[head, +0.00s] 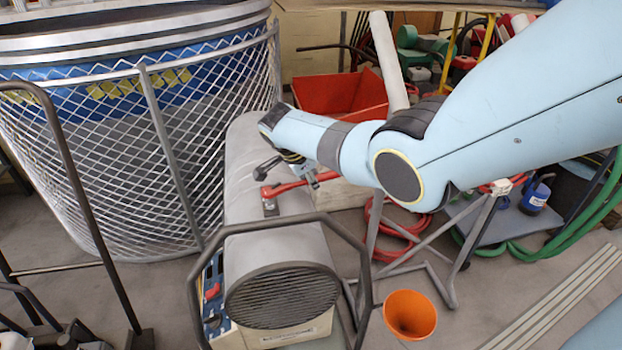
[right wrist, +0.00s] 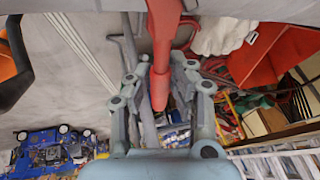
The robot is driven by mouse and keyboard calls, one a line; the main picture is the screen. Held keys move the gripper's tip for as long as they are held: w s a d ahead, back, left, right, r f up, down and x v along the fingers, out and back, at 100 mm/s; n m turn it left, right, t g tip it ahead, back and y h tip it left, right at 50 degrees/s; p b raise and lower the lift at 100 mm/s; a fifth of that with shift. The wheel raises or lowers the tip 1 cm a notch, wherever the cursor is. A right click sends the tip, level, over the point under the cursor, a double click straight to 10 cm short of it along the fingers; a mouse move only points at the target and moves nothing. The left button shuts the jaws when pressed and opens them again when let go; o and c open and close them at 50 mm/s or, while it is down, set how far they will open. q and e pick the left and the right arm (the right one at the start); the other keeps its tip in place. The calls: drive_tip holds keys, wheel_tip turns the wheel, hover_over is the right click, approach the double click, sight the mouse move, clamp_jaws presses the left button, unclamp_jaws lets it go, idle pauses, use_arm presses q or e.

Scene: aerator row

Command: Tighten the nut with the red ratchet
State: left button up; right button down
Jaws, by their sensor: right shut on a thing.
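The red ratchet (head: 284,187) lies over the top of the grey aerator housing (head: 255,246) in the head view. Its head end is at the left, above a small metal fitting (head: 270,206) on the housing. I cannot make out the nut for certain. My right gripper (head: 312,180) reaches in from the right and is shut on the ratchet's handle. In the right wrist view the red handle (right wrist: 161,62) runs between the two grey fingers of the right gripper (right wrist: 160,78). My left gripper is not in view.
A dark hand lever (head: 267,167) stands on the housing just behind the ratchet. A dark tubular frame (head: 316,218) crosses in front. A wire mesh cage (head: 150,130) stands at left, a red bin (head: 338,96) behind, and an orange funnel-like cone (head: 410,314) at front right.

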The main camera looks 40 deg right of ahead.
drive_tip(key=s+a+m+g, duration=0.1)
drive_tip(key=m, duration=0.1)
drive_tip(key=s+a+m, duration=0.1)
drive_tip(key=s+m, duration=0.1)
drive_tip(key=shift+s+g, duration=0.15)
drive_tip(key=shift+g, duration=0.25)
drive_tip(key=a+m, duration=0.1)
drive_tip(key=s+a+m+g, duration=0.1)
drive_tip(key=m, duration=0.1)
drive_tip(key=shift+s, duration=0.25)
drive_tip(key=c, duration=1.9)
unclamp_jaws()
clamp_jaws()
drive_tip(key=shift+r, duration=0.15)
